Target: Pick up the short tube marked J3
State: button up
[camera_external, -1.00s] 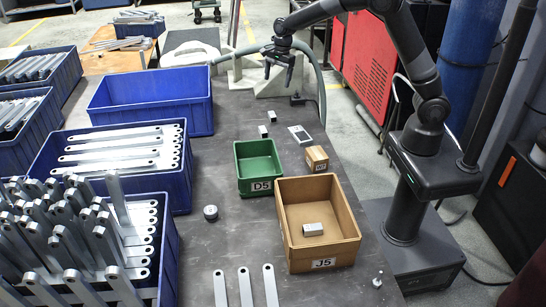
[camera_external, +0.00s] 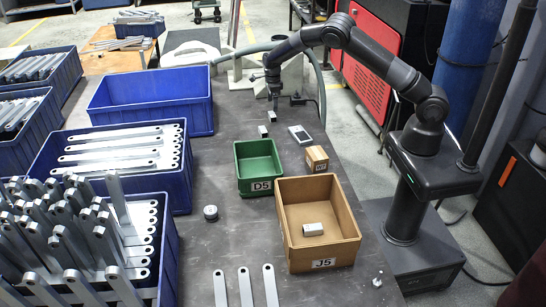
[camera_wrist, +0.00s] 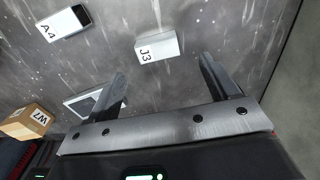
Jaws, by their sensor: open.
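The short tube marked J3 (camera_wrist: 157,47) lies on the dark table in the wrist view, a small pale block shape with its label facing up. In the external view it appears to be the farther of two small tubes (camera_external: 272,116), though its label is unreadable there. My gripper (camera_wrist: 163,74) is open and empty; the tube lies just beyond the fingertips, roughly between their lines. In the external view my gripper (camera_external: 275,104) points down just behind and above this tube. A similar tube marked A4 (camera_wrist: 63,23) lies nearby, also visible in the external view (camera_external: 263,131).
A flat pale plate with a dark face (camera_external: 300,134) and a small W7 box (camera_external: 316,158) lie to the right. A green D5 bin (camera_external: 258,172) and a tan J5 bin (camera_external: 319,225) stand nearer. Blue crates (camera_external: 150,100) line the left.

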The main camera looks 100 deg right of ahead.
aim_at(274, 114)
jog(key=f, duration=0.6)
jog(key=shift+s+a+f, duration=0.1)
jog(key=shift+s+f, duration=0.05)
jog(key=shift+s, duration=0.05)
jog(key=c, duration=1)
jog(key=shift+c, duration=0.4)
jog(key=shift+r, duration=0.2)
